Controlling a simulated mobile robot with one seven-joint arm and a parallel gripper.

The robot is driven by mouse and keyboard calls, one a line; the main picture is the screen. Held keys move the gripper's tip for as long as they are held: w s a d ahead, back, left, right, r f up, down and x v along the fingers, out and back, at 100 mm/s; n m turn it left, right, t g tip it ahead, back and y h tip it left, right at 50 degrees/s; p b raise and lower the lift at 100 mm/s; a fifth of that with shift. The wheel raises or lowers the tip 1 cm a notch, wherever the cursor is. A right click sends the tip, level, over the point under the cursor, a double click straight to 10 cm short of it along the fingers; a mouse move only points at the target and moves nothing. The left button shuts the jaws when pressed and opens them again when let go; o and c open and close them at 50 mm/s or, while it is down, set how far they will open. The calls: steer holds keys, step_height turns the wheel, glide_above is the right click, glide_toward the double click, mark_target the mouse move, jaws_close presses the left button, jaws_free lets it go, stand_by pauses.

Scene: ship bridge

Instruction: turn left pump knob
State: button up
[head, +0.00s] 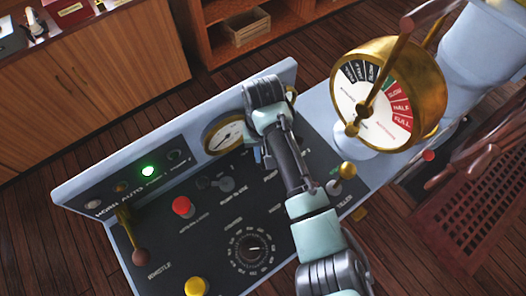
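A small grey knob (226,184) sits on the black face of the console, left of my arm. A darker fitting lies just left of it. The lettering below is too blurred to read, so I cannot tell whether this is the left pump knob. My arm reaches up from the bottom right across the console, and its far dark joint is over the console's back edge. My gripper's fingers do not show. The arm covers part of the panel and may hide other knobs there.
The console (85,191) carries a lit green lamp (148,170), a red button (183,206), a yellow button (196,287), a numbered dial (253,248), a whistle lever (140,256) and a round gauge (224,134). A brass telegraph (428,73) stands close right of my arm.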

steer(key=shift+n, duration=0.3)
jaws_close()
steer(key=shift+r+n+p, duration=0.1)
steer(key=shift+n+p, duration=0.5)
steer(key=shift+n, duration=0.4)
steer(key=n+p, duration=0.1)
steer(key=n, duration=0.2)
steer(key=shift+d+n, duration=0.15)
steer(key=shift+n, duration=0.15)
steer(key=n, duration=0.2)
steer(key=n+p, duration=0.1)
steer(key=n, duration=0.2)
steer(key=shift+w+d+n, duration=0.15)
steer(key=shift+w+n, duration=0.1)
steer(key=shift+n, duration=0.05)
steer(key=shift+p, duration=0.3)
steer(key=o, duration=0.7)
jaws_free()
